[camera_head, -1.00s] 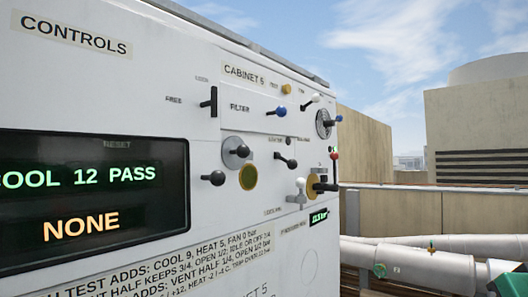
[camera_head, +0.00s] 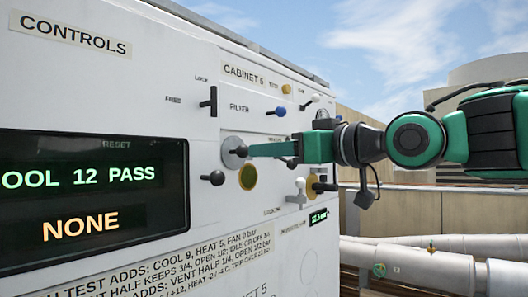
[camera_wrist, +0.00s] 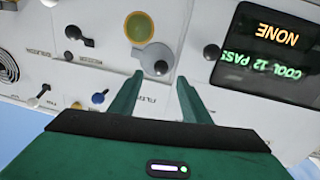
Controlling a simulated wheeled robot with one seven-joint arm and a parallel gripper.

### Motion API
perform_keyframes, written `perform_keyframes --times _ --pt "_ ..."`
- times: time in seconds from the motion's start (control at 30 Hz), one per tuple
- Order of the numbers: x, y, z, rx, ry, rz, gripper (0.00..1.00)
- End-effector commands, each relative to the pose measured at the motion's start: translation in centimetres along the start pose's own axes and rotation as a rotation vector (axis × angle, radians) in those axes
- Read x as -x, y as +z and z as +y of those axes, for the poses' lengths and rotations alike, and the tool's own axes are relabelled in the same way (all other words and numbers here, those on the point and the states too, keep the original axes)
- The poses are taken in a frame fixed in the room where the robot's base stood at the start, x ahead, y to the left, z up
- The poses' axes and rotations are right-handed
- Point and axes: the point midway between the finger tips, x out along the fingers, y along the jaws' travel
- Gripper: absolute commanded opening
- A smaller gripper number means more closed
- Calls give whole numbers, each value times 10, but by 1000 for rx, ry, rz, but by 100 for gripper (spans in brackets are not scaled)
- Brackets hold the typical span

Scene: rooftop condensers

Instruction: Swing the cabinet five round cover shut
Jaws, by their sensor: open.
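The round cover (camera_head: 229,146) is a grey disc with a black knob on the white cabinet five panel. It sits up and left of a round opening (camera_head: 249,177) with a yellow rim, which is mostly uncovered. The cover also shows in the wrist view (camera_wrist: 149,55), with its knob (camera_wrist: 161,67), beside the yellow-rimmed opening (camera_wrist: 139,26). My gripper (camera_head: 250,151) is open, with its green fingers pointing at the panel. In the wrist view my fingertips (camera_wrist: 160,77) stand either side of the knob. I cannot tell whether they touch it.
A black lever (camera_head: 213,178) sticks out left of the opening. A black-handled switch (camera_head: 209,101) and a blue knob (camera_head: 280,111) are above. A white lever (camera_head: 299,186) is to the right. The display (camera_head: 90,195) is at left.

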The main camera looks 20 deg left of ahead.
Motion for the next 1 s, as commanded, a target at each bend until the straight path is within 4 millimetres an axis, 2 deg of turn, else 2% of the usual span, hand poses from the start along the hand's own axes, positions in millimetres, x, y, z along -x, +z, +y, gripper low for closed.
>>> perform_keyframes --times 0.03,0.2,0.4,0.8,0.9,1.0 --pt "-11 1 -1 -1 -4 -1 43" --pt "-39 1 -1 -1 -3 -1 43" --pt "-60 1 -1 -1 -2 -1 43" --pt "-65 1 0 -1 0 -2 43" --pt "-65 1 0 -1 0 -2 19" --pt "-65 1 0 -1 1 -2 0"
